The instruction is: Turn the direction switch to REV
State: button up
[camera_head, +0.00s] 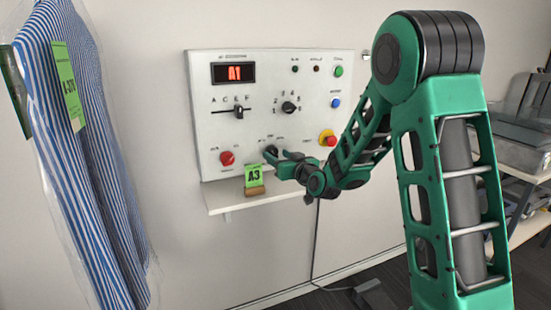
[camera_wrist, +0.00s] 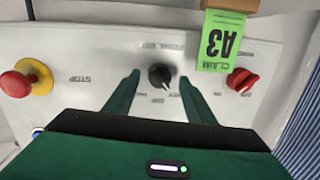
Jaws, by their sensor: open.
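The panel's lower middle has a black rotary knob (camera_wrist: 160,76) with a white pointer mark, which I take as the direction switch. In the wrist view, which shows the panel upside down, the mark points down and slightly right. Small labels sit below the knob there, one looking like OFF; the others are too blurred to read surely. My gripper (camera_wrist: 160,80) is open, its two green fingers on either side of the knob, with gaps visible. In the head view my gripper (camera_head: 271,155) is at the panel's lower middle and partly covers the knob.
The white control panel (camera_head: 205,95) also carries a slider (camera_head: 239,112), another black knob (camera_head: 289,107), a red knob (camera_head: 227,158) and a red-yellow stop button (camera_head: 327,138). A green A3 tag (camera_head: 253,174) stands on the shelf (camera_head: 225,205) close below. Striped garments (camera_head: 85,150) hang left.

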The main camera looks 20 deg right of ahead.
jog(key=v, duration=0.9)
jog(key=shift+s, duration=0.15)
jog(key=s+d+f+g+h, duration=0.1)
jog(key=s+d+f+g, duration=0.2)
jog(key=s, duration=0.3)
jog(key=s+d+f+m+g+h, duration=0.1)
jog(key=s+d+f+g, duration=0.1)
jog(key=s+d+g, duration=0.3)
jog(key=s+d+f+g+h, duration=0.1)
jog(key=s+d+f+g, duration=0.15)
jog(key=s, duration=0.55)
jog(key=s+d+m+g, duration=0.2)
jog(key=s+m+g, duration=0.1)
jog(key=s, duration=0.9)
jog(key=s+d+m+g, duration=0.2)
jog(key=s+m+g, duration=0.1)
jog(key=s, duration=0.9)
jog(key=shift+s+m, duration=0.25)
jog(key=shift+m, duration=0.25)
jog(key=shift+r, duration=0.1)
